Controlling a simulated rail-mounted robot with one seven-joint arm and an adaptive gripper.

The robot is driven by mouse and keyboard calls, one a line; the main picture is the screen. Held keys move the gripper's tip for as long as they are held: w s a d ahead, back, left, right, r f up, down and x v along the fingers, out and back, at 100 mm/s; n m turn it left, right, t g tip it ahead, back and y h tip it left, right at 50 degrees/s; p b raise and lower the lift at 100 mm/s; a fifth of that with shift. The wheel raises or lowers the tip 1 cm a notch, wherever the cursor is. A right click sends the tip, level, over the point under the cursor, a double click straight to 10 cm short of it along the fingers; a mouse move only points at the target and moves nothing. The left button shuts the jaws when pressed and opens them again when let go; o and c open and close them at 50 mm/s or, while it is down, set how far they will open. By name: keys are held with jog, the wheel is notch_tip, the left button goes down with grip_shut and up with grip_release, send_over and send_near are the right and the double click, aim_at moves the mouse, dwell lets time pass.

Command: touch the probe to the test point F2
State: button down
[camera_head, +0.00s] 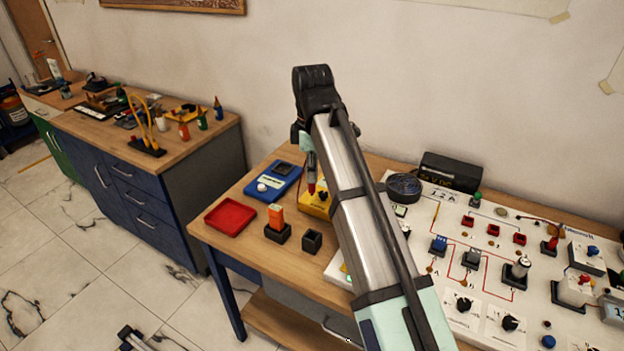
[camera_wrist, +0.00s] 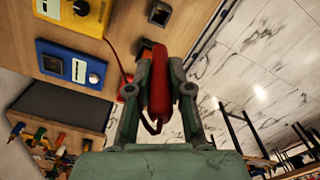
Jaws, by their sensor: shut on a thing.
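My gripper (camera_head: 310,176) hangs from the raised arm above the bench, close to the yellow meter in the head view. It is shut on a red probe (camera_wrist: 158,85), which lies between the two fingers in the wrist view; a red lead (camera_wrist: 117,55) shows beside it. The probe's tip cannot be made out. A white circuit board (camera_head: 455,235) with red traces, sockets and knobs lies at the right of the bench, partly hidden by my arm. Its labels are too small to read, so I cannot tell which point is F2.
The yellow meter (camera_head: 315,204) and a blue device (camera_head: 273,181) stand on the bench. A red tray (camera_head: 230,216), a black holder with an orange piece (camera_head: 277,222) and an empty black holder (camera_head: 312,241) are in front. A black power supply (camera_head: 452,171) stands behind the board.

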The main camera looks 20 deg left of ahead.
jog(key=shift+r+p, duration=2.5)
jog(key=shift+r, duration=1.05)
